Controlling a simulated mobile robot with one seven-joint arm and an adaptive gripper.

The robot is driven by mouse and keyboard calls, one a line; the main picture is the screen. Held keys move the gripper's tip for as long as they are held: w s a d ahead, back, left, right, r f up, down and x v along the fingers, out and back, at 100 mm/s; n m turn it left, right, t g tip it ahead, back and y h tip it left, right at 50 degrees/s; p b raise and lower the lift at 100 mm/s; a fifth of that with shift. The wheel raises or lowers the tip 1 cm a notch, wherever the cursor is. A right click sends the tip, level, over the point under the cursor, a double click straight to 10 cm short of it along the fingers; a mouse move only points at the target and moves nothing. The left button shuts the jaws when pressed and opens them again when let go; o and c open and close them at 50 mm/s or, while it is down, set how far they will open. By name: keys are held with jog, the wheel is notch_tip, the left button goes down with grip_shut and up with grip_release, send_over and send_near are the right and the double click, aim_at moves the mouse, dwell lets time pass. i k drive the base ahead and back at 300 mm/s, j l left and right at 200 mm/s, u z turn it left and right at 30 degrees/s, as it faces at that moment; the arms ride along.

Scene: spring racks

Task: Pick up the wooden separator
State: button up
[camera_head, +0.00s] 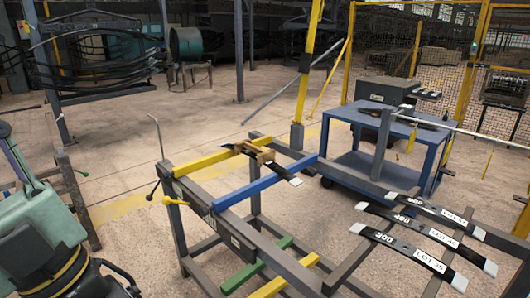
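A small light-brown wooden piece, which looks like the wooden separator (262,153), rests on the near rack (176,218). It sits at the back of the rack, between the yellow bar (205,162) and the blue bar (262,184). A dark leaf spring (285,174) with a white end lies against it; how the two touch is too small to tell. Teal and black links of my arm fill the lower left corner.
Several labelled leaf springs (410,252) lie across the rack's right side. A blue table (368,130) stands behind, by yellow mesh fencing (460,75). Open floor (120,150) lies left of the rack.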

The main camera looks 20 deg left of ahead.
aim_at(263, 157)
jog(key=j+z, duration=0.3)
jog(key=z, duration=0.2)
jog(key=j+z, duration=0.7)
jog(key=j, duration=0.3)
jog(key=k+j+z, duration=0.2)
jog(key=j, duration=0.35)
jog(key=k+j, duration=0.1)
jog(key=j, duration=0.3)
jog(key=k+j, duration=0.1)
jog(key=j, duration=0.25)
jog(key=j+z, duration=0.1)
jog(key=j, duration=0.3)
jog(key=k+j, duration=0.15)
jog(key=j, duration=0.25)
jog(key=k+j, duration=0.15)
jog(key=j, duration=0.2)
jog(key=k+j+z, duration=0.1)
jog(key=j, duration=0.3)
jog(key=i+j, duration=0.15)
jog(key=i, duration=0.3)
jog(key=i+j, duration=0.15)
jog(key=i, duration=0.25)
